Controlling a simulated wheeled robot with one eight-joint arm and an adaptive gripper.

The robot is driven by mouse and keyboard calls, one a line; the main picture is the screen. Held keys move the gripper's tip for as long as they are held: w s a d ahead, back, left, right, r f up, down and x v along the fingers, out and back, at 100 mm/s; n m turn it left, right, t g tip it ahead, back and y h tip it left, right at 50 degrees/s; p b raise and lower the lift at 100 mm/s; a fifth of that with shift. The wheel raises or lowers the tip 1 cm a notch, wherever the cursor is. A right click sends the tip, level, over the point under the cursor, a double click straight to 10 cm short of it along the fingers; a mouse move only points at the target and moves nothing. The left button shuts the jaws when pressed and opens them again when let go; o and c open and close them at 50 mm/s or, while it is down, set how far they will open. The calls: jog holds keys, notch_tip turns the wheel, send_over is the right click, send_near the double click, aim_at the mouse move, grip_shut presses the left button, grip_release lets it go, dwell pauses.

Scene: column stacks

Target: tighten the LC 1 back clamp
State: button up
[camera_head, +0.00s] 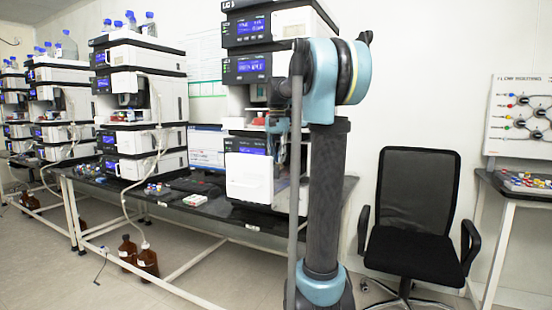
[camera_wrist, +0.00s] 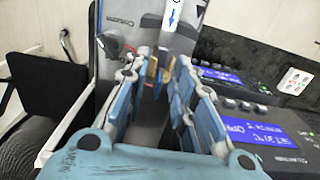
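The LC 1 stack (camera_head: 248,65) stands at the right end of the bench, with its label at the top. My gripper (camera_head: 274,124) is at the open bay in its middle, partly hidden by my arm. In the wrist view my gripper (camera_wrist: 162,72) points into the column compartment (camera_wrist: 125,15). Its fingers look spread, with a gap between them. A small brass-coloured piece (camera_wrist: 152,68) shows between the fingertips; whether they touch it is unclear. A white column with a blue arrow (camera_wrist: 173,14) lies just beyond. I cannot tell which clamp is the back one.
A dark knob (camera_wrist: 108,44) is left of the fingers. Lit display panels (camera_wrist: 262,132) are close on the right. A black office chair (camera_head: 412,215) stands right of my arm. More instrument stacks (camera_head: 140,100) line the bench to the left.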

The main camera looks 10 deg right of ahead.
grip_shut()
jog(key=shift+w+a, duration=0.1)
jog(key=shift+w+a+g+h, duration=0.25)
jog(key=shift+g+h, duration=0.15)
jog(key=shift+h, duration=0.15)
jog(key=shift+w+a+g+h, duration=0.1)
jog(key=shift+a+g+h, duration=0.1)
jog(key=shift+g+h, duration=0.3)
jog(key=shift+w+a+f+g+h, duration=0.15)
jog(key=shift+a+g+h, duration=0.1)
jog(key=shift+g+h, duration=0.35)
jog(key=shift+w+a+f+g+h, duration=0.15)
jog(key=shift+a+g+h, duration=0.15)
jog(key=shift+h, duration=0.45)
grip_release()
